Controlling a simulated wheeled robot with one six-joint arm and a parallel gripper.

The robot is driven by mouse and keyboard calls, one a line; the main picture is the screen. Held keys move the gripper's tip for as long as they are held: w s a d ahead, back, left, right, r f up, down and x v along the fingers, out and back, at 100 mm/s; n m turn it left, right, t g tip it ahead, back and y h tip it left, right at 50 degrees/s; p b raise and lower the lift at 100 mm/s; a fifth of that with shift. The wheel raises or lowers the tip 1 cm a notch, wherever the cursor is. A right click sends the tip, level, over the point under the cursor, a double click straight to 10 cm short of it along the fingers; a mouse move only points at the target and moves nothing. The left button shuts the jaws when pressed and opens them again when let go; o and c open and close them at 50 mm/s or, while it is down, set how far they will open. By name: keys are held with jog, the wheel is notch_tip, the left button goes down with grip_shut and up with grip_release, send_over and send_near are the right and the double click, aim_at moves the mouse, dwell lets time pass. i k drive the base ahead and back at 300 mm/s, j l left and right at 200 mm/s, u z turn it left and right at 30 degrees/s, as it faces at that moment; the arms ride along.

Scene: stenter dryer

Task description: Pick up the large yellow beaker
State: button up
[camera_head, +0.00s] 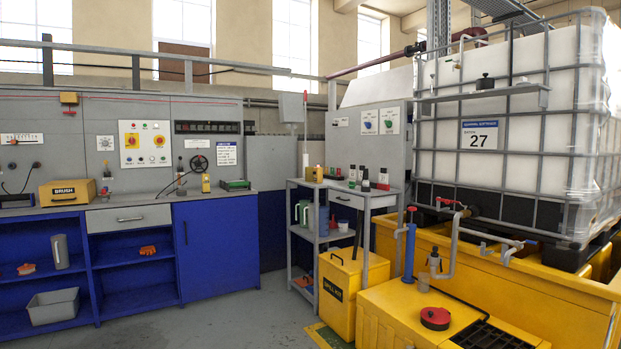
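I cannot make out for certain a large yellow beaker in the head view. A small yellow container (315,174) stands on the top of the grey shelf unit near the middle, too small to tell its kind. A small yellow upright item (205,183) stands on the workbench top, also too small to identify. Grey and green jugs stand on the shelf below, the green jug (302,213) at the left. My gripper is not in view.
A blue workbench (215,250) with a yellow brush box (68,192) runs along the left. A yellow spill kit bin (345,290) and yellow tank cover (400,325) stand at front right, below a large caged white tank (540,110). The grey floor (230,320) at centre left is clear.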

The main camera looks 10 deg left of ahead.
aim_at(309, 176)
jog(key=i+j+u, duration=0.65)
jog(key=i, duration=0.3)
jog(key=i+j+u, duration=0.15)
jog(key=i+u, duration=0.15)
jog(key=i, duration=0.15)
jog(key=i+u, duration=0.35)
jog(key=i, duration=0.2)
jog(key=i+z, duration=0.15)
jog(key=i, duration=0.65)
jog(key=i+j+z, duration=0.2)
jog(key=i, duration=0.65)
